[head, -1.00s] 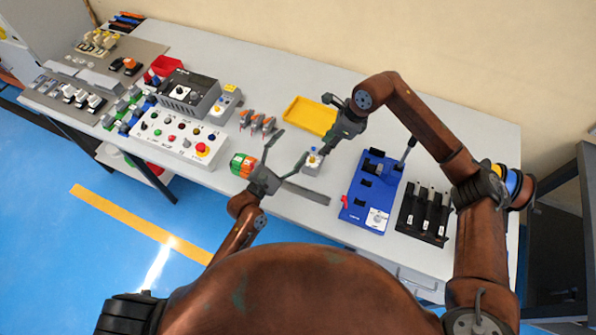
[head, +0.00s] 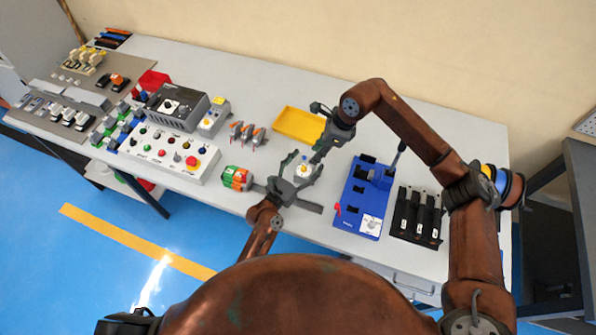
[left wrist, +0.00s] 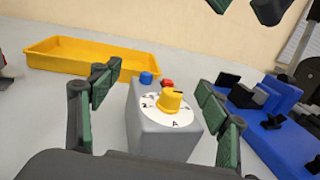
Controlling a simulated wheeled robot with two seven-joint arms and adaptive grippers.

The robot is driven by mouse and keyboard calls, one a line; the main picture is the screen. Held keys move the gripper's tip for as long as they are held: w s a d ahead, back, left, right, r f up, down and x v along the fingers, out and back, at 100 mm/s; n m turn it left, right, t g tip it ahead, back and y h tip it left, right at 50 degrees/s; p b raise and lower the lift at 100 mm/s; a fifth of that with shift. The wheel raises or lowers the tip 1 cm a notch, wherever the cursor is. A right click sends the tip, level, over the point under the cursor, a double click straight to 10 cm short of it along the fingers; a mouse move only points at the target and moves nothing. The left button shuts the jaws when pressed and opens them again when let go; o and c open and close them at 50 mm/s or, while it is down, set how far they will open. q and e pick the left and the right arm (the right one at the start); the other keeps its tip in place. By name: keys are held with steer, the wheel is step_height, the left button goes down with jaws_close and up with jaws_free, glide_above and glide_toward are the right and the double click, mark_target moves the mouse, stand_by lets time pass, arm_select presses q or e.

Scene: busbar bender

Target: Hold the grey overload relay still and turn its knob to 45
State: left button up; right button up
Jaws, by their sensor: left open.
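The grey overload relay (head: 304,169) stands on the table in the head view. In the left wrist view the relay (left wrist: 160,138) is a grey box with a white dial, a yellow knob (left wrist: 173,101), and a blue and a red button behind it. My left gripper (head: 303,163) is open, with one finger on each side of the relay; the gripper (left wrist: 157,92) shows gaps to the box in its wrist view. My right gripper (head: 318,156) is just above and behind the relay. Its two dark fingertips (left wrist: 243,8) show apart at the top of the left wrist view.
A yellow tray (head: 299,124) lies behind the relay. A blue fixture (head: 350,217) and a black block set (head: 417,214) stand to the right. Orange-green terminal blocks (head: 237,178) and a white button panel (head: 165,150) are to the left.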

mark_target(305, 167)
arm_select(q)
steer(key=shift+x, duration=1.2)
steer(key=shift+c, duration=0.3)
steer(key=c, duration=1.6)
arm_select(e)
steer(key=shift+o, duration=0.4)
arm_select(q)
steer(key=shift+c, duration=0.2)
arm_select(e)
steer(key=a+f+m, duration=0.1)
steer(key=f, duration=0.2)
steer(key=a+f+m+t, duration=0.1)
steer(key=f+m, duration=0.1)
steer(key=f, duration=0.1)
steer(key=w+a+f+m, duration=0.1)
steer(key=f, duration=0.2)
steer(key=shift+a+m+t, duration=0.3)
steer(key=shift+a+t, duration=0.1)
steer(key=shift+r, duration=0.1)
jaws_close()
